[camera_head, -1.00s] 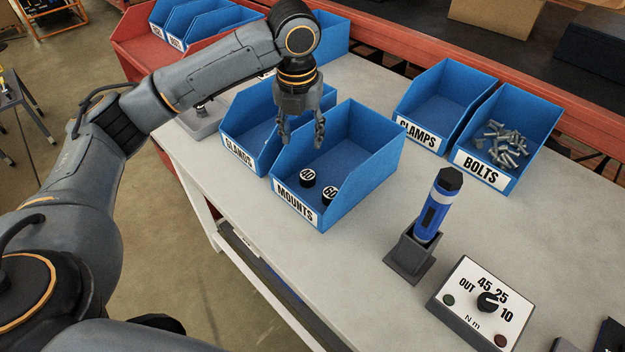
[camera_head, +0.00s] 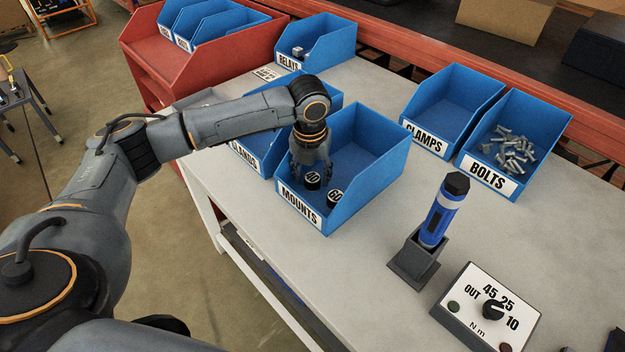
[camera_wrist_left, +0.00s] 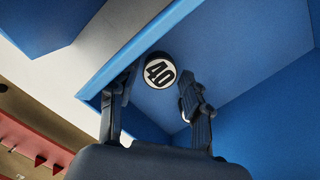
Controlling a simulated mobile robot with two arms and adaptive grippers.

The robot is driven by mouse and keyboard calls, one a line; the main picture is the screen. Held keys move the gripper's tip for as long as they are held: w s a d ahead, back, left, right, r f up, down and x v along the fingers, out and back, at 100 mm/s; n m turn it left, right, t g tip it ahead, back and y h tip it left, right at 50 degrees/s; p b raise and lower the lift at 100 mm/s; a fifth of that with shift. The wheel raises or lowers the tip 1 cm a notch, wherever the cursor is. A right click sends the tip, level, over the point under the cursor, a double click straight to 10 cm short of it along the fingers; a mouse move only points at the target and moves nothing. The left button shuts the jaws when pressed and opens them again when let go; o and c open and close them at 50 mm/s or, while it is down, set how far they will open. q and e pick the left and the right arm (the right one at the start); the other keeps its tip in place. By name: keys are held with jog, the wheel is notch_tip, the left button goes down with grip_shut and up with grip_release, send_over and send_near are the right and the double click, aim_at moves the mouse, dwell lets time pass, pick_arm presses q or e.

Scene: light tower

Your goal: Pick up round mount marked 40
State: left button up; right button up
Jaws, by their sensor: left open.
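The round mount marked 40 (camera_head: 312,180) is a short black cylinder with a white top, standing in the blue MOUNTS bin (camera_head: 372,178). In the left wrist view the mount 40 (camera_wrist_left: 159,71) shows beyond the fingertips, between the two spread fingers (camera_wrist_left: 157,98), not gripped. My right gripper is not in view.
The blue GLANDS bin (camera_head: 246,158) adjoins on the left, partly behind my left arm. CLAMPS (camera_head: 452,105) and BOLTS (camera_head: 537,125) bins stand to the right. A blue tool in a holder (camera_head: 412,262) and a torque dial box (camera_head: 487,307) stand in front. Bare table lies between.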

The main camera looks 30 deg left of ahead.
pick_arm(q)
jog(key=shift+w+f, duration=0.1)
jog(key=shift+f, duration=0.55)
jog(key=c, duration=0.9)
jog(key=shift+c, duration=0.2)
jog(key=shift+r, duration=0.15)
